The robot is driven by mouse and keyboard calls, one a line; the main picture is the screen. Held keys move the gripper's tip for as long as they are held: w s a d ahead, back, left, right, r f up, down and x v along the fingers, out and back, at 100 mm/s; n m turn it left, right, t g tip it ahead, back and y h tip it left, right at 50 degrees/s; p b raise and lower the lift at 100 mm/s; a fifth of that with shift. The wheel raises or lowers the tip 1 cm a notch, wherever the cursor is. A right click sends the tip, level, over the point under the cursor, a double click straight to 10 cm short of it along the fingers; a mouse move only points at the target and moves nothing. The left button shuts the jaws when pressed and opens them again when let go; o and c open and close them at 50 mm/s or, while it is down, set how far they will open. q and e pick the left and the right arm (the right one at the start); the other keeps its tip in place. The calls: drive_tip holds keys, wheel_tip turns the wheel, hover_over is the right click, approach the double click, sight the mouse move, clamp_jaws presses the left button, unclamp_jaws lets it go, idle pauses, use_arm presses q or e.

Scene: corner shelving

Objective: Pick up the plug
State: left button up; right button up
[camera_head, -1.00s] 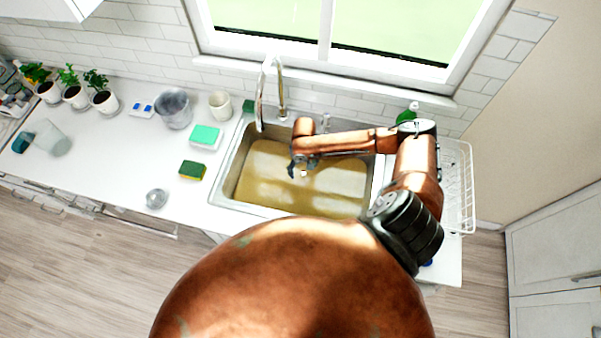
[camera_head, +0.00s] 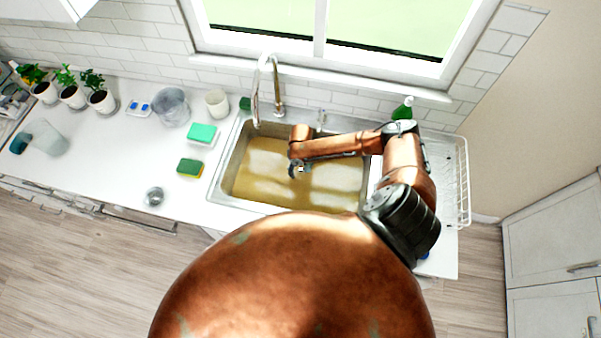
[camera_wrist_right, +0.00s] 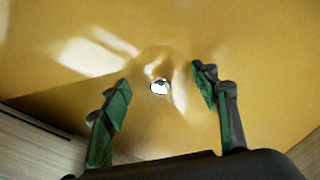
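A small shiny white-and-silver knob, seemingly the top of the plug (camera_wrist_right: 160,87), shows in the right wrist view in the brownish water of the sink, with ripples around it. The rest of it is hidden under the murky water. My right gripper (camera_head: 297,170) is over the left-middle part of the sink. In the right wrist view its two green-padded fingers (camera_wrist_right: 160,88) are wide apart, one on each side of the knob in the picture, with nothing between them touching the pads. My left gripper is not in view.
The steel sink (camera_head: 228,166) is full of brownish water, with a tall faucet (camera_head: 277,90) behind it. Sponges (camera_head: 190,168), a small metal cup (camera_head: 155,196) and a bucket (camera_head: 172,108) stand on the left counter. A white dish rack (camera_head: 464,185) and green bottle (camera_head: 403,108) are right.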

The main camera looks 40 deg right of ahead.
drive_tip(key=c, duration=0.3)
drive_tip(key=shift+s, duration=0.1)
drive_tip(key=c, duration=0.6)
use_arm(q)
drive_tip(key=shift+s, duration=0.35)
use_arm(e)
drive_tip(key=shift+c, duration=0.4)
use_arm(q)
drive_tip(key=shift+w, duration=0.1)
use_arm(e)
drive_tip(key=shift+r, duration=0.2)
clamp_jaws()
drive_tip(key=shift+r, duration=0.4)
drive_tip(key=shift+r+b, duration=0.35)
drive_tip(key=shift+r, duration=0.4)
use_arm(q)
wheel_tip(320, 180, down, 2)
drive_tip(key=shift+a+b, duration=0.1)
drive_tip(key=shift+b, duration=0.5)
use_arm(e)
drive_tip(key=s+a+r, duration=0.6)
drive_tip(key=a+r, duration=0.4)
drive_tip(key=a, duration=0.2)
drive_tip(key=shift+a+r, duration=0.15)
drive_tip(key=shift+a, duration=0.1)
